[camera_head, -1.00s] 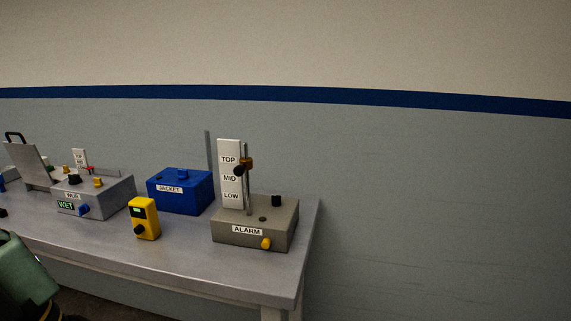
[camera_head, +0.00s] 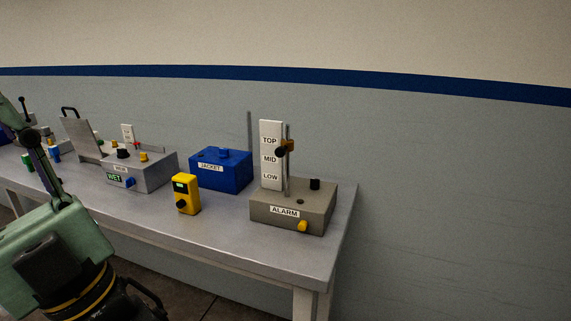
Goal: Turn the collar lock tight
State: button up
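The collar (camera_head: 289,146), small and orange-brown, sits on a thin upright rod on the grey ALARM box (camera_head: 316,216). It is level with the space between the TOP and MID marks of the white scale plate (camera_head: 266,184). A black knob (camera_head: 280,151) sticks out at its front left and looks like its lock. How tight it is cannot be seen. My green and black arm (camera_head: 62,240) shows at the lower left, well away from the collar. I cannot make out my gripper in this view.
The grey table (camera_head: 225,229) also bears a yellow handheld unit (camera_head: 187,205), a blue JACKET box (camera_head: 233,178) and a grey WEIR box (camera_head: 155,174) with a WET display. A black knob (camera_head: 315,184) and a yellow knob (camera_head: 303,226) are on the ALARM box. The right table end is clear.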

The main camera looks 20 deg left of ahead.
aim_at(315, 184)
jog(key=i+j, duration=0.75)
jog(key=j, duration=0.15)
jog(key=z, duration=0.05)
